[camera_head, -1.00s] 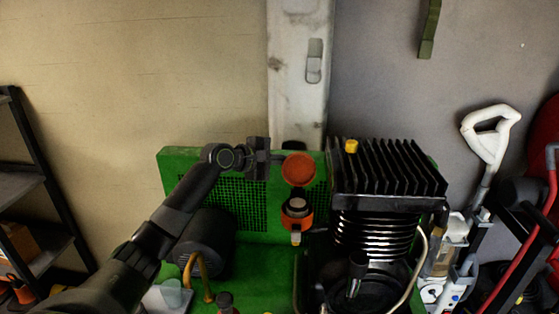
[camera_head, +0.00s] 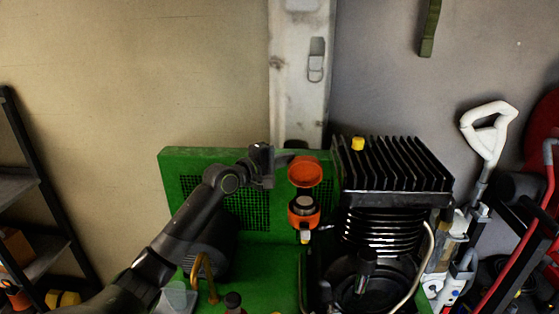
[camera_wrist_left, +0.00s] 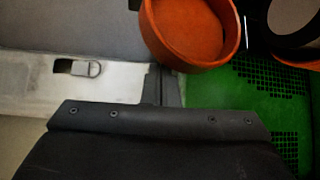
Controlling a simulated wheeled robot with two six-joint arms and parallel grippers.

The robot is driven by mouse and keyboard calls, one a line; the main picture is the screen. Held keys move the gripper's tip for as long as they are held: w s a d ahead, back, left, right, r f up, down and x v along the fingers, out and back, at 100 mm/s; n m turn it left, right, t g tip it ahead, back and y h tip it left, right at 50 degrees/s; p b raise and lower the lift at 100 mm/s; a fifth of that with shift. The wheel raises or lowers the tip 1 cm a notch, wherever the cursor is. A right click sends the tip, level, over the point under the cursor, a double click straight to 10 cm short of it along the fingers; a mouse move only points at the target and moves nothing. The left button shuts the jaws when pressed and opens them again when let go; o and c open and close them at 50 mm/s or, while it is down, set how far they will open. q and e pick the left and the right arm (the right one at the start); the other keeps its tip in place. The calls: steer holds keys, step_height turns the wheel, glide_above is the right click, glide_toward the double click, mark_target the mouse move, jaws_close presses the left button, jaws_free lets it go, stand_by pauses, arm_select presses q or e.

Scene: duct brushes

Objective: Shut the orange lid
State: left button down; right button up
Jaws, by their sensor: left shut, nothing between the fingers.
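The orange lid (camera_head: 305,173) is a round, shallow cap. It stands open and raised above the orange container (camera_head: 303,217), which has a dark and grey round top. My left gripper (camera_head: 283,160) is shut and empty at the upper left edge of the lid, with its tips close to or touching the rim. In the left wrist view the lid's hollow inside (camera_wrist_left: 188,28) shows just beyond the gripper fingers (camera_wrist_left: 165,88); whether they touch cannot be told. My right gripper is not in view.
A green panel with mesh (camera_head: 245,205) stands behind the container. A black finned compressor block (camera_head: 392,185) is close on the right. A curved brass pipe (camera_head: 203,272) rises at the lower left.

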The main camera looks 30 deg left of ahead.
mark_target(289, 170)
arm_select(q)
steer(key=s+m+t+h+b, duration=0.1)
steer(key=m+b, duration=0.1)
steer(key=b, duration=0.2)
steer(key=s+d+f+m+t+h+b, duration=0.1)
steer(key=s+m+t+b, duration=0.1)
steer(key=b, duration=0.2)
steer(key=s+d+m+t+h+b, duration=0.1)
steer(key=m+b, duration=0.1)
steer(key=b, duration=0.2)
steer(key=shift+s+f+m, duration=0.15)
steer(key=shift+f+m, duration=0.05)
steer(key=shift+m, duration=0.1)
steer(key=shift+s+d+f+b, duration=0.25)
steer(key=shift+s+b, duration=0.25)
steer(key=shift+b, duration=0.25)
steer(key=shift+s+d+f+b, duration=0.3)
steer(key=shift+s+f, duration=0.25)
steer(key=shift+f, duration=0.15)
steer(key=shift+s+d+f+b, duration=0.15)
steer(key=shift+s+d+f, duration=0.1)
steer(key=shift+s+f, duration=0.35)
steer(key=shift+f, duration=0.1)
